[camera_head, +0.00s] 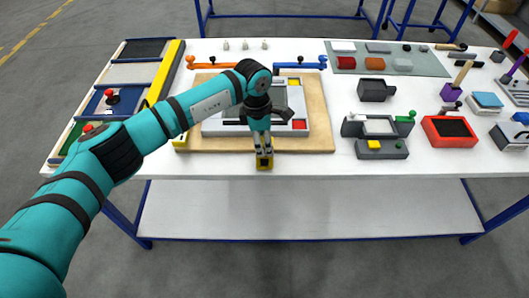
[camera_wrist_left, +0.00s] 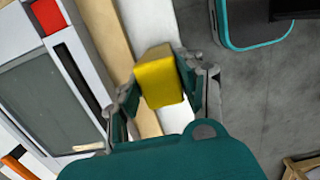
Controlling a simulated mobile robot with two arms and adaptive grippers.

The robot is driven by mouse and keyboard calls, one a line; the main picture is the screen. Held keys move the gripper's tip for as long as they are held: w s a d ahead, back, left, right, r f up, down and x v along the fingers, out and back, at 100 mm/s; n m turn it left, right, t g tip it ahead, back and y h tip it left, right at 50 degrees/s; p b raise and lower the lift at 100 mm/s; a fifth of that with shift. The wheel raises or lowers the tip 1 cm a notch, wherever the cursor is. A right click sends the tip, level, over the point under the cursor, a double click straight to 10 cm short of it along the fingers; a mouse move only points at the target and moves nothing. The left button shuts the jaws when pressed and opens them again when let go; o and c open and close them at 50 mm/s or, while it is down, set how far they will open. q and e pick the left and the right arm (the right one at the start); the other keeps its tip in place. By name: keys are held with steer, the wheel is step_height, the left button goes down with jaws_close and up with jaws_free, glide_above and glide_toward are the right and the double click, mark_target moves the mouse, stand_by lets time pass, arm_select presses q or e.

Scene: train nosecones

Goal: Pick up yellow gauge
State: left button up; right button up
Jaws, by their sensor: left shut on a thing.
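The yellow gauge (camera_wrist_left: 159,83) is a small yellow block. In the left wrist view it sits between the two fingers of my left gripper (camera_wrist_left: 166,108), which is shut on it. In the head view my left gripper (camera_head: 262,147) points down at the table's front edge, with the yellow gauge (camera_head: 264,162) at its fingertips. The gauge is in front of the wooden board's front edge. I cannot tell whether it touches the table. My right gripper does not show.
A wooden board (camera_head: 322,135) with a white frame (camera_head: 213,126) lies behind the gripper. A grey fixture (camera_head: 384,153) with a yellow piece and a red tray (camera_head: 430,139) stand to the right. A long yellow bar (camera_head: 170,70) lies at the left. White table (camera_head: 345,170) shows beside the gripper.

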arm_select(q)
jaws_close()
steer(key=shift+r, duration=0.15)
steer(key=shift+r+b, duration=0.5)
steer(key=shift+b, duration=0.05)
steer(key=shift+s+r+b, duration=0.15)
steer(key=shift+r+b, duration=0.2)
steer(key=shift+r, duration=0.2)
steer(key=shift+s+r+b, duration=0.15)
steer(key=shift+r+b, duration=0.2)
steer(key=shift+r, duration=0.15)
steer(key=s+r+b, duration=0.2)
steer(key=s+b, duration=0.3)
steer(key=s, duration=1)
steer(key=shift+w+f+b, duration=0.2)
steer(key=shift+w+b, duration=0.4)
steer(key=shift+w, duration=1.25)
steer(key=shift+w+f+b, duration=0.15)
steer(key=shift+w+b, duration=0.5)
steer(key=shift+w, duration=1.15)
steer(key=shift+w+f+b, duration=0.2)
steer(key=shift+w+b, duration=0.4)
steer(key=shift+w, duration=2.75)
